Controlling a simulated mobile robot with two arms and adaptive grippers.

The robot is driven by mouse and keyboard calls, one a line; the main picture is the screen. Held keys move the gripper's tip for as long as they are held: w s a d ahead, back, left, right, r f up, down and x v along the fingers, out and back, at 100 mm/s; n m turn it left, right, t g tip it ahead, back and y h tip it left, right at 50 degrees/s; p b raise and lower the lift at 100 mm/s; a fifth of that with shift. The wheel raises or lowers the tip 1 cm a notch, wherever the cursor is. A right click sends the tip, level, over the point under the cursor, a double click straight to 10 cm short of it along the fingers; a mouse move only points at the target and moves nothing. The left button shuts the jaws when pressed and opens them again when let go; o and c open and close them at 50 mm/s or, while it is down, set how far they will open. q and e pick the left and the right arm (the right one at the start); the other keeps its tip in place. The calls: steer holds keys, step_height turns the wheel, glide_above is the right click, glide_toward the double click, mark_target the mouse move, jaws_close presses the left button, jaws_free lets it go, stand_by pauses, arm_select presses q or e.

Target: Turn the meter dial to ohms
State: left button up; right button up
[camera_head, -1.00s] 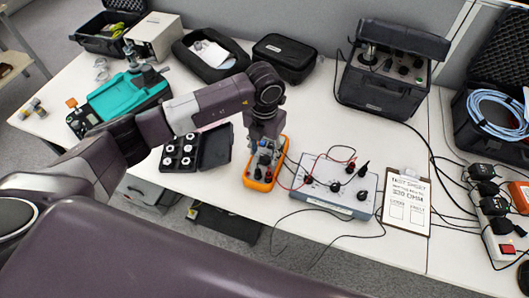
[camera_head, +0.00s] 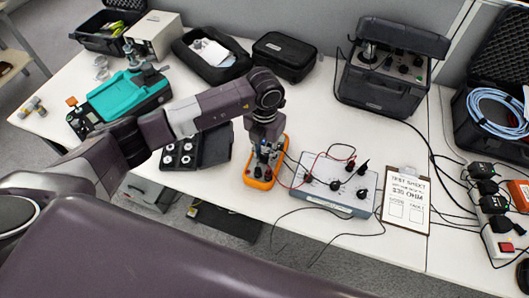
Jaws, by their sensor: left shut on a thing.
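The orange multimeter (camera_head: 257,183) lies on the white table near its front edge, with test leads at its lower end. My left gripper (camera_head: 265,152) points down onto the meter's face. It is shut on the meter dial, which the fingers mostly hide, so I cannot read the dial's setting. The meter's upper part is hidden under the gripper and wrist. My right gripper is not in view.
A grey box with knobs and leads (camera_head: 338,184) stands right of the meter, then a clipboard sheet (camera_head: 405,200). An open black case of weights (camera_head: 192,153) lies to the left. Black cases line the back.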

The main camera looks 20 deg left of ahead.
mark_target(264, 155)
arm_select(q)
steer(key=m+b, duration=0.4)
steer(key=shift+f, duration=0.2)
steer(key=shift+a+m+b, duration=0.1)
steer(key=shift+m+b, duration=1)
steer(key=shift+r+m+b, duration=0.2)
steer(key=shift+m+b, duration=0.4)
steer(key=shift+m, duration=0.2)
steer(key=o, duration=1.2)
steer(key=shift+c, duration=0.2)
steer(key=shift+r, duration=0.1)
step_height(264, 155, up, 12)
